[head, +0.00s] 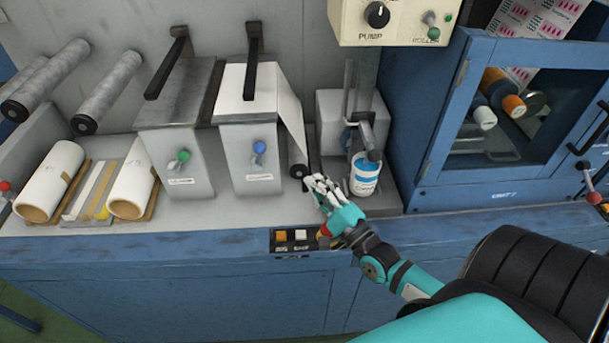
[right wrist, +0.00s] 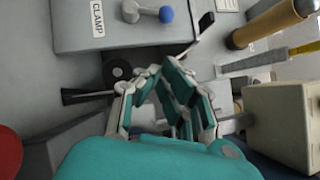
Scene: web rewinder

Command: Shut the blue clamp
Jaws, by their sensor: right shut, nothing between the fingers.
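The blue clamp is a grey box (head: 252,155) with a CLAMP-style label and a small toggle with a blue knob (head: 259,147) on its front. A long black lever (head: 252,62) stands up above its top, where white web is draped. In the right wrist view, the CLAMP label (right wrist: 97,19) and the blue knob (right wrist: 166,14) show at the top. My right gripper (head: 318,184) is right of and below the box, apart from the blue knob. Its fingers (right wrist: 162,68) are closed together and empty. My left gripper is out of view.
A similar clamp with a green knob (head: 183,155) stands to the left. A white-and-blue bottle (head: 364,176) is close right of my gripper. A button panel (head: 293,239) sits on the front edge. The PUMP control box (head: 392,22) hangs above; a blue cabinet (head: 440,140) stands right.

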